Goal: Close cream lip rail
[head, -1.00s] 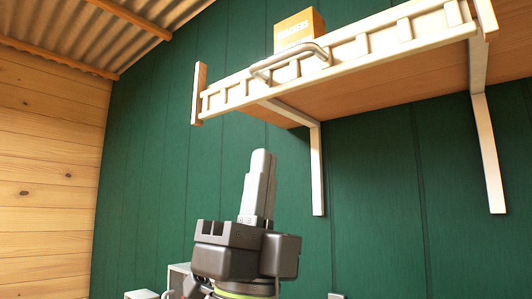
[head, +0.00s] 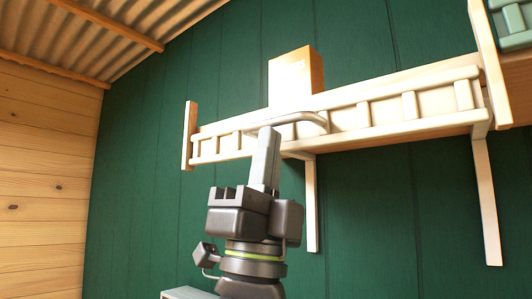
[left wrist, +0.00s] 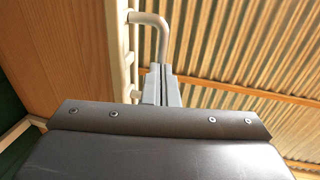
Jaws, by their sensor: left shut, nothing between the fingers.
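The cream lip rail (head: 365,115) runs along the front edge of a wall shelf in the head view, with slats between two long bars. A curved grey handle (head: 312,118) sticks out from its front. My left gripper (head: 268,132) points up, its fingers shut and empty. In the head view its tips overlap the left part of the handle. In the left wrist view the handle (left wrist: 163,32) rises just beyond the fingertips (left wrist: 160,70). I cannot tell whether they touch. My right gripper is not in view.
Wooden end posts (head: 189,135) and white brackets (head: 487,200) bound the shelf. A green crate (head: 513,22) sits at the upper right. The green wall below is clear.

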